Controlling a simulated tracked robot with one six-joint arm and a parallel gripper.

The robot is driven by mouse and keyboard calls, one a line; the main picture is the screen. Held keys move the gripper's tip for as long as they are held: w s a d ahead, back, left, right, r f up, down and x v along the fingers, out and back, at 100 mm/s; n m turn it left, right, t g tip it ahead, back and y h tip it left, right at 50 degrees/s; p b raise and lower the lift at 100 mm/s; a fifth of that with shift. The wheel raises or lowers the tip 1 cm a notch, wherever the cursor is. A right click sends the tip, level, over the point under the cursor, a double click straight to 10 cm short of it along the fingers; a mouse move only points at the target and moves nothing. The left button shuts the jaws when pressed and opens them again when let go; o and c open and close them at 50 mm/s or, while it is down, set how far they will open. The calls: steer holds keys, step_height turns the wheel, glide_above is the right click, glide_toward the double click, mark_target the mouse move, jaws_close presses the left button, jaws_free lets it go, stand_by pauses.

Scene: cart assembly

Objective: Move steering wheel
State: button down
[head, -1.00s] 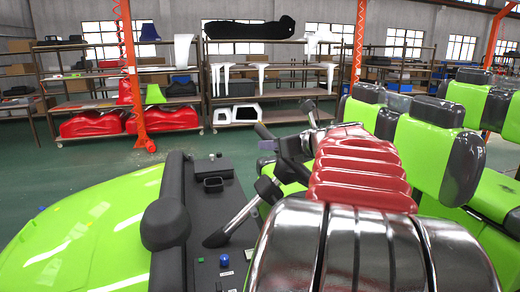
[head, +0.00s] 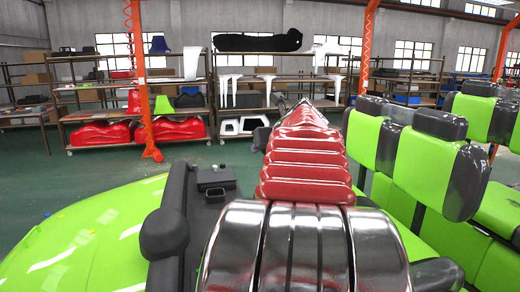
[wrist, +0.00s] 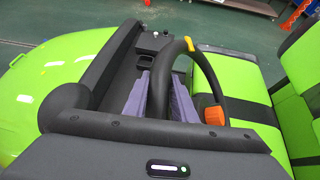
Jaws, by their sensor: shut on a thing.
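The steering wheel (wrist: 208,70) is a dark ring with a yellow mark at its top and an orange piece low on its right side, seen in the wrist view. My gripper (wrist: 160,93) has purple-grey fingers on both sides of the wheel's left rim and is shut on it. The wheel stands over the cart between dashboard and seats. Whether it touches a column is hidden. In the head view my arm covers the gripper and most of the wheel area. The dark dashboard (head: 205,208) shows left of my arm, and also in the wrist view (wrist: 125,85).
The green cart hood (head: 90,235) lies left of the dashboard. Green and black seats (head: 430,165) stand at the right, and one seat (wrist: 265,95) is close behind the wheel in the wrist view. Shelves (head: 185,110) with parts stand at the back. Green floor lies between.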

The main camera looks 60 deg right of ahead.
stand_by(0.3)
steer(key=c, duration=1.5)
jaws_free()
steer(key=shift+o, duration=0.2)
steer(key=shift+s, duration=0.1)
steer(key=v, duration=1.3)
steer(key=shift+a+r, duration=0.2)
steer(key=shift+a, duration=0.05)
steer(key=shift+s, duration=0.1)
